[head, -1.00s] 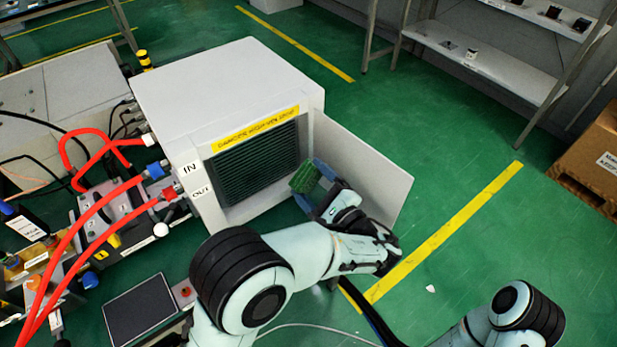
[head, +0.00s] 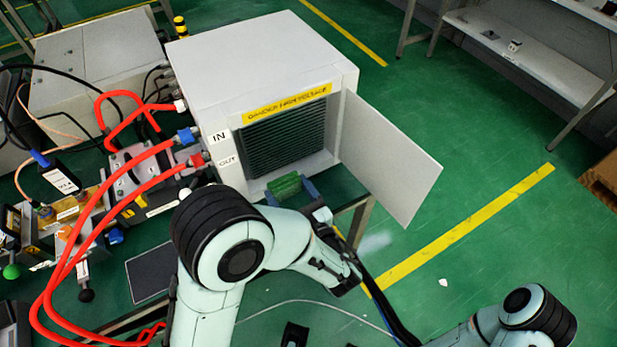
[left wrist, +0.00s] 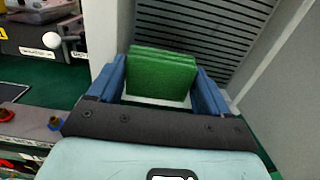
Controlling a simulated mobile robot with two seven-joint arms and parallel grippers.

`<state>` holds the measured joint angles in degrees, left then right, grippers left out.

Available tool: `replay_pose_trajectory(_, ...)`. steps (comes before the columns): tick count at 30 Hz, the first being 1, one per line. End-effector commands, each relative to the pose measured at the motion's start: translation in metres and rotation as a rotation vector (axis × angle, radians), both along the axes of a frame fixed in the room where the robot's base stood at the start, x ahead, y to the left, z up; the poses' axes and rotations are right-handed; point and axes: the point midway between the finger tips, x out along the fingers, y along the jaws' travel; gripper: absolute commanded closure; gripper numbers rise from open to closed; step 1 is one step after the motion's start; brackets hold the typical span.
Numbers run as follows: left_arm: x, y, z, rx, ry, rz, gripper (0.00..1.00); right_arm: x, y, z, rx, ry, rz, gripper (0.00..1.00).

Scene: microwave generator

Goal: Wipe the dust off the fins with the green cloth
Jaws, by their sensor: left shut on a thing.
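The fins (head: 284,138) are dark horizontal slats recessed in the front of the white cabinet (head: 260,62); they also show in the left wrist view (left wrist: 195,28). My left gripper (head: 290,190) is shut on the green cloth (head: 284,187), a folded block between its blue fingers in the left wrist view (left wrist: 160,74). The cloth is in front of the lower part of the fins, and I cannot tell whether it touches them. No dust can be made out on the fins. My right arm shows at lower right, but its gripper is not in view.
The cabinet's door panel (head: 390,158) stands open to the right of the fins. Red hoses (head: 110,185) run to the IN and OUT ports on the left side, beside cluttered equipment. A dark flat panel (head: 150,272) lies at lower left. The green floor at right is mostly clear.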

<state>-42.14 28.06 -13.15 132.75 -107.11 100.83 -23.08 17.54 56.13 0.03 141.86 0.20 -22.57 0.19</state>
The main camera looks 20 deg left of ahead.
Motion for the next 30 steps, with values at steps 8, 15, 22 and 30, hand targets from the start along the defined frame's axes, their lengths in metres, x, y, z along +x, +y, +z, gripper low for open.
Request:
replay_pose_trajectory(8, 0.012, 0.019, -0.001, 0.010, 0.012, 0.003, 0.46, 0.000, 0.000, -0.001, 0.000, 0.000, -0.001, 0.71)
replay_pose_trajectory(15, 0.028, 0.037, -0.001, 0.010, 0.010, 0.002, 0.46, 0.000, 0.000, -0.002, -0.001, -0.002, -0.001, 0.71)
replay_pose_trajectory(22, 0.036, 0.046, -0.001, 0.010, 0.010, 0.001, 0.46, 0.001, 0.000, -0.002, -0.001, -0.003, -0.001, 0.71)
replay_pose_trajectory(30, 0.037, 0.047, -0.001, 0.009, 0.011, 0.000, 0.46, 0.001, 0.000, -0.002, -0.001, -0.004, -0.001, 0.71)
